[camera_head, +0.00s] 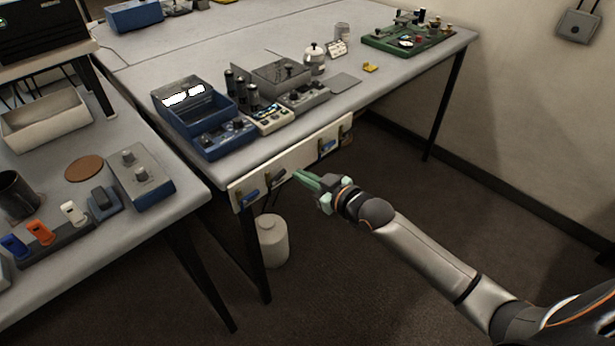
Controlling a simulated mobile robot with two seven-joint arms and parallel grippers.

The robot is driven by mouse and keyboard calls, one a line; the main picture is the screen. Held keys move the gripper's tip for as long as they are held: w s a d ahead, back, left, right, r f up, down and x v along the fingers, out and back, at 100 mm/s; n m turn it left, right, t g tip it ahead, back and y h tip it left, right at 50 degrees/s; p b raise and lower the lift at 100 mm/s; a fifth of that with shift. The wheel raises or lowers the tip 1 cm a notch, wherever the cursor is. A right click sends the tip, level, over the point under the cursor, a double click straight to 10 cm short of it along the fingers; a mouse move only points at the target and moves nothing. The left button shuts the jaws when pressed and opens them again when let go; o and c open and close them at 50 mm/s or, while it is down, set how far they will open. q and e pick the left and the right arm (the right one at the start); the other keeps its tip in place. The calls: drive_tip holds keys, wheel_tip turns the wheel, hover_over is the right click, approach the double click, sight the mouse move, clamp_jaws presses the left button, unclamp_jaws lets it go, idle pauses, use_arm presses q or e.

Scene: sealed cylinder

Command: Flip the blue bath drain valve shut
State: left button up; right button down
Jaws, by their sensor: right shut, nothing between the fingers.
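A white panel (300,160) runs along the front edge of the far table and carries small valve levers. One blue lever (250,198) is at the panel's left end, and another blue lever (327,146) is toward its right end. A dark lever (277,178) sits between them. I cannot tell from labels which blue lever is the bath drain valve. My right gripper (300,177), with pale green fingers, is shut and empty, just in front of the panel between the dark lever and the right blue lever. I cannot tell whether it touches anything. My left gripper is not in view.
A blue bath-like box (190,130) and several instruments stand on the far table above the panel. A white jug (272,240) is on the floor below, by a table leg. A nearer table (120,230) holds switches and boxes. The floor in front is clear.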

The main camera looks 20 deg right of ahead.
drive_tip(key=shift+s+d+r, duration=0.15)
drive_tip(key=shift+s+d, duration=0.05)
drive_tip(key=shift+s, duration=0.5)
